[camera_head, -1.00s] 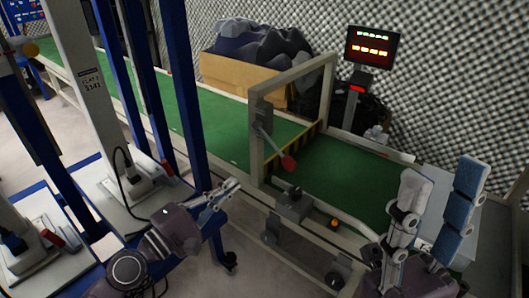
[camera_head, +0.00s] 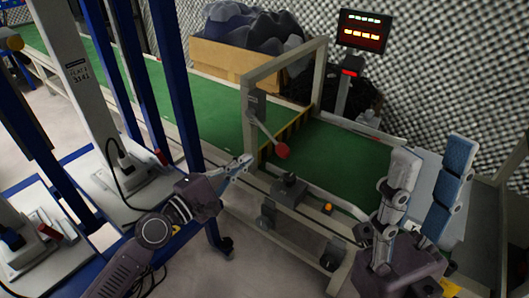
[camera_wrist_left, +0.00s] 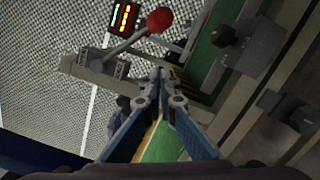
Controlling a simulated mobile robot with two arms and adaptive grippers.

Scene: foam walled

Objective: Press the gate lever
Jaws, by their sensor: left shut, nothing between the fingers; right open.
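The gate lever (camera_head: 269,138) is a light rod with a red knob (camera_head: 283,151), mounted on the near post of the gate frame (camera_head: 247,112) over the green conveyor. It slants down to the right. In the left wrist view the red knob (camera_wrist_left: 159,20) and rod show at the top, beyond the fingertips. My left gripper (camera_head: 247,160) is shut and empty, left of the knob and a little lower, apart from it. Its blue fingers meet in the left wrist view (camera_wrist_left: 156,80). My right gripper (camera_head: 430,160) is open and empty at the right, over the conveyor's near side.
A black-and-yellow striped barrier (camera_head: 290,130) crosses the green belt (camera_head: 340,165) under the gate. Blue posts (camera_head: 175,70) stand close on the left. A lit display (camera_head: 362,32) and a cardboard box (camera_head: 235,63) of dark lumps are behind.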

